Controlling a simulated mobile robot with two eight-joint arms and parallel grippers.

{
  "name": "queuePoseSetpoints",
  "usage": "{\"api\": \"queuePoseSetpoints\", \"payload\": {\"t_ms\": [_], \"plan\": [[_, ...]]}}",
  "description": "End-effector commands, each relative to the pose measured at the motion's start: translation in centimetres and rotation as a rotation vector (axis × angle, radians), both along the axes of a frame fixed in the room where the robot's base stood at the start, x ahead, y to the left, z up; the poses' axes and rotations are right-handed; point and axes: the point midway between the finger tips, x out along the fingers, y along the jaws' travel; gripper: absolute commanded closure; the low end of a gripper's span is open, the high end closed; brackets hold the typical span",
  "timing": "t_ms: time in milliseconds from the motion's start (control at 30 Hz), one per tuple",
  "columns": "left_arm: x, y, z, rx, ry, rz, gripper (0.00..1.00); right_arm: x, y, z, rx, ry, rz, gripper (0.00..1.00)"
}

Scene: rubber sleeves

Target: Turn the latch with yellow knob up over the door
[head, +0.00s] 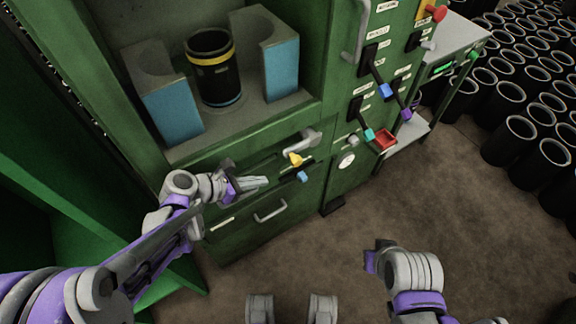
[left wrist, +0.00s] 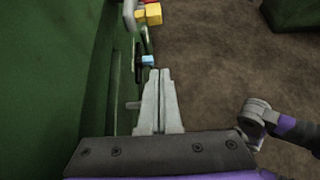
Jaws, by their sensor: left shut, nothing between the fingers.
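The yellow knob (head: 295,159) sits on the front of the green machine, just below the opening and by a grey handle (head: 302,142). It also shows at the top of the left wrist view (left wrist: 152,14). A blue knob (head: 302,176) is just below it and shows ahead of my fingertips in the left wrist view (left wrist: 147,61). My left gripper (head: 264,181) is shut and empty, close to the machine front, left of both knobs and apart from the yellow one. My right arm shows at lower right; its fingers cannot be made out.
A black rubber sleeve (head: 212,75) with a yellow band stands between two blue-sided blocks (head: 283,72) in the opening. A drawer handle (head: 270,211) is below my left gripper. Many sleeves (head: 518,140) stand beyond; brown floor is clear.

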Motion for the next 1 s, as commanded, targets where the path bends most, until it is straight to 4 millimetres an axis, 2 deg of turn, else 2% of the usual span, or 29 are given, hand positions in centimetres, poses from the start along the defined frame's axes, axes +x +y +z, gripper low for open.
{"api": "queuePoseSetpoints", "payload": {"t_ms": [367, 533, 1000], "plan": [[0.2, 0.0, -0.1, -0.017, 0.010, 0.012, 1.00, 0.0, 0.0, -0.1, 0.000, 0.000, 0.000, 1.00], [0.7, -0.7, -0.8, -0.017, 0.010, 0.011, 1.00, 0.0, 0.0, -0.4, 0.000, 0.001, 0.000, 1.00], [5.2, -7.1, -6.1, -0.017, 0.010, 0.007, 1.00, 0.1, 0.0, -2.5, 0.000, 0.009, 0.000, 1.00]]}}
